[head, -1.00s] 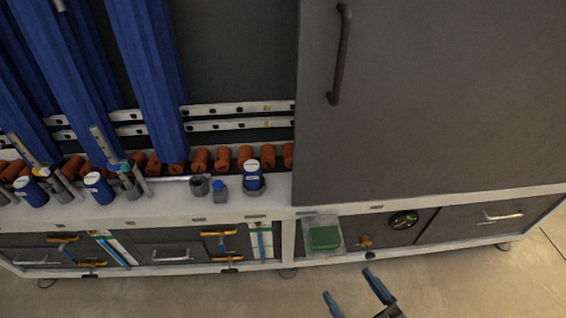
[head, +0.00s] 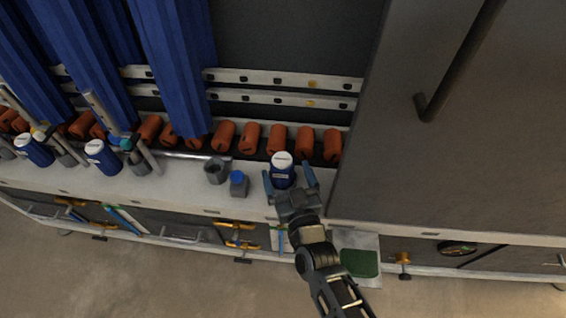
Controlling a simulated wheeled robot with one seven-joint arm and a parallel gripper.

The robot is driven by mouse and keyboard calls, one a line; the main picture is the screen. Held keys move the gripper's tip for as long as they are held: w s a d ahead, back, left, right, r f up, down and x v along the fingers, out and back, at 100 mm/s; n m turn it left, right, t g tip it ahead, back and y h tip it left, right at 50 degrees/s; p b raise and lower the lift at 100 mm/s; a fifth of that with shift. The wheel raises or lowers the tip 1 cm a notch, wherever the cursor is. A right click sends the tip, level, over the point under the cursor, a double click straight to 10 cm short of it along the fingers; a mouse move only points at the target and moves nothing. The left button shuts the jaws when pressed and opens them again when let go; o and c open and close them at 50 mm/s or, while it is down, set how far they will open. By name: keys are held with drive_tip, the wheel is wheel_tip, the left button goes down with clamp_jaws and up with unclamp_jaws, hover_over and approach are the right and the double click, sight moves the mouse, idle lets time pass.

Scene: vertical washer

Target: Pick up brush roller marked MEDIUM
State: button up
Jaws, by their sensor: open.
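Three short blue cylinders with white tops and white labels stand on the light ledge. They look like the marked brush rollers, but the labels are too small to read, so I cannot tell which is MEDIUM. The right-hand blue roller (head: 283,171) stands upright near the cabinet. The other two, the middle blue roller (head: 103,157) and the left blue roller (head: 35,151), are farther left. My gripper (head: 288,178) is open, with one blue finger on each side of the right-hand roller. I cannot tell whether the fingers touch it. The gripper's body hides the roller's base.
A grey cup (head: 216,171) and a small grey bottle with a blue cap (head: 239,184) stand just left of my gripper. Orange rollers (head: 249,137) line the back. The large grey cabinet (head: 440,150) rises close on the right. A green-bottomed bin (head: 360,262) sits below.

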sight(279, 151)
drive_tip(key=b+x, duration=0.1)
drive_tip(key=x, duration=0.1)
drive_tip(key=b+x, duration=0.1)
drive_tip(key=x, duration=0.1)
drive_tip(key=b+x, duration=0.1)
drive_tip(key=x, duration=0.1)
drive_tip(key=shift+w+f, duration=0.4)
drive_tip(key=shift+w+a+r, duration=0.1)
drive_tip(key=shift+w+a, duration=0.05)
drive_tip(key=shift+w, duration=0.15)
drive_tip(key=c, duration=1.5)
